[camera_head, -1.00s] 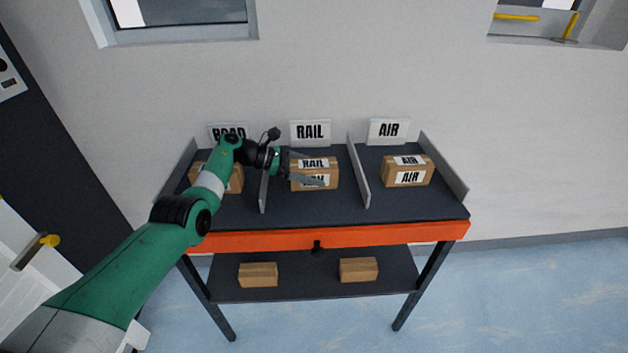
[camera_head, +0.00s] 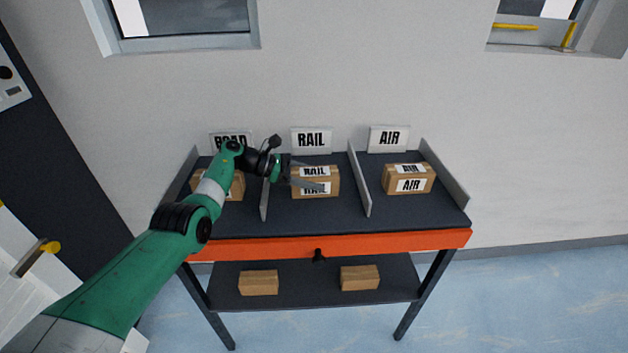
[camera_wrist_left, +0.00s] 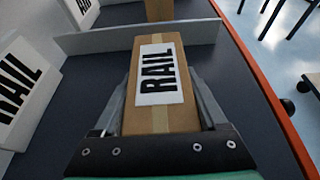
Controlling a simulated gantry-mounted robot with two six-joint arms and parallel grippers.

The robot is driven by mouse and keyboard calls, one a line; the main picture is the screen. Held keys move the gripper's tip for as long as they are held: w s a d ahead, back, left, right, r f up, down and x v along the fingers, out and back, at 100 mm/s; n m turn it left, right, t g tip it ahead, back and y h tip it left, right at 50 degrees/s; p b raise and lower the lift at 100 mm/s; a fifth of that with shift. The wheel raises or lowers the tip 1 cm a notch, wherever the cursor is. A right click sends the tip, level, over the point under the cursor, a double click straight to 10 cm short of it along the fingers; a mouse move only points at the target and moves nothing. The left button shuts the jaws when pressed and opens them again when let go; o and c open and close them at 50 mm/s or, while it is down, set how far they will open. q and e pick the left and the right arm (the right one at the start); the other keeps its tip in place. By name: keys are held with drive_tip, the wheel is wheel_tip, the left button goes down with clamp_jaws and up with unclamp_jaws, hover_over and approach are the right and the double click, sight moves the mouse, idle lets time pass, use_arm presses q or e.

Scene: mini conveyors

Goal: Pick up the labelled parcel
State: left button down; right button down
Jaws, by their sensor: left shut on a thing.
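The brown cardboard parcel labelled RAIL (camera_head: 315,182) stands in the middle lane of the shelf top, with white labels on its top and front. My left gripper (camera_head: 307,175) comes in from the left, its fingers along the parcel. In the left wrist view the gripper (camera_wrist_left: 158,112) is shut on the RAIL parcel (camera_wrist_left: 150,52), one finger on each side. I cannot tell whether the parcel touches the shelf. A parcel labelled AIR (camera_head: 409,180) sits in the right lane. Another parcel (camera_head: 236,188) in the left lane is partly hidden by my arm. My right gripper is not in view.
Grey dividers (camera_head: 359,178) separate the lanes. ROAD, RAIL (camera_head: 311,140) and AIR (camera_head: 388,138) signs stand at the back. Two plain boxes lie on the lower shelf (camera_head: 310,287). An orange edge (camera_head: 380,239) runs along the front. The wall is close behind.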

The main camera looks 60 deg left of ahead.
sight(314, 174)
use_arm(q)
drive_tip(key=r+p, duration=0.5)
drive_tip(key=shift+s+d+r, duration=0.15)
drive_tip(key=shift+d, duration=0.25)
drive_tip(key=s+d+r+p, duration=0.6)
drive_tip(key=d+r+p, duration=0.1)
drive_tip(key=d, duration=0.4)
drive_tip(key=shift+d+r+p, duration=0.35)
drive_tip(key=shift+d+p, duration=0.05)
drive_tip(key=shift+p, duration=0.15)
drive_tip(key=shift+w, duration=0.1)
